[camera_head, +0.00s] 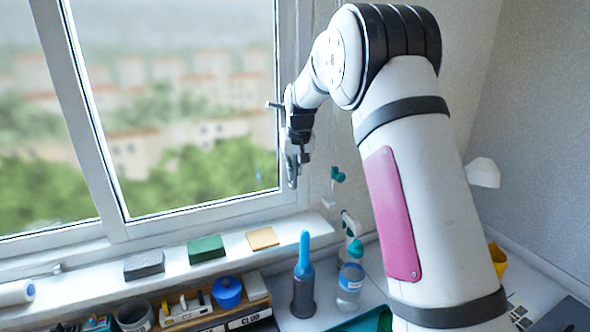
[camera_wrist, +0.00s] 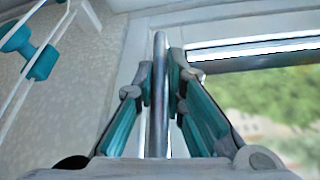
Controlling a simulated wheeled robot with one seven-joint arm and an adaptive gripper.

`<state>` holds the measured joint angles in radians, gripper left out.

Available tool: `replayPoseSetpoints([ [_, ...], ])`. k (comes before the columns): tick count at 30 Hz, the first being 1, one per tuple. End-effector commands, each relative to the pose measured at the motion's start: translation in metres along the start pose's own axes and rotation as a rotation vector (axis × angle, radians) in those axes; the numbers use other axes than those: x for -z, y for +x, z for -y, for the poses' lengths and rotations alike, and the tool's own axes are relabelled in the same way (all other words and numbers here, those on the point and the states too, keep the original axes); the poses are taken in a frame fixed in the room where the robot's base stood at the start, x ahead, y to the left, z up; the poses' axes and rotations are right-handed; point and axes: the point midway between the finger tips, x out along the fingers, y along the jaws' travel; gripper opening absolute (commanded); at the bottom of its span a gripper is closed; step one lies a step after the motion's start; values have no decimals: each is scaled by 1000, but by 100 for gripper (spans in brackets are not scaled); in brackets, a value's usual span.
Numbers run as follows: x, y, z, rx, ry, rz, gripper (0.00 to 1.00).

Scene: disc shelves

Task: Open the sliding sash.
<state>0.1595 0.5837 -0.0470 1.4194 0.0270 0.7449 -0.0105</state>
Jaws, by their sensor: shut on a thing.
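The sliding sash (camera_head: 127,232) is a pale-framed window pane in the head view, with the landscape showing through its glass. Its right stile carries an upright grey bar handle (camera_wrist: 158,95), seen in the middle of the wrist view. My gripper (camera_head: 297,160) is at the right stile of the sash in the head view. In the wrist view my gripper (camera_wrist: 160,75) has one finger on each side of the bar and is shut on it. The grip itself is partly hidden by the gripper in the head view.
A grey block (camera_head: 144,264), a green block (camera_head: 206,249) and a tan block (camera_head: 262,239) lie on the sill.

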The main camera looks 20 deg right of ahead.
Motion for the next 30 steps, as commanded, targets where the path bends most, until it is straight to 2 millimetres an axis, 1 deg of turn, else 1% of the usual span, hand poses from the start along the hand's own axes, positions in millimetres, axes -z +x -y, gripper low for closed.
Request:
replayPoseSetpoints([
  [1, -2, -1, 10, 6, -4, 2, 0],
  [5, -6, -2, 34, 10, -7, 4, 0],
  [8, -11, -4, 61, 12, -11, 4, 0],
  [11, -17, -6, 93, 12, -12, 4, 0],
  [18, -33, -13, 177, 11, -12, 4, 0],
  [24, -46, -18, 242, 10, -10, 4, 0],
  [27, -51, -21, 270, 9, -9, 3, 0],
  [30, -55, -22, 294, 7, -7, 4, 0],
])
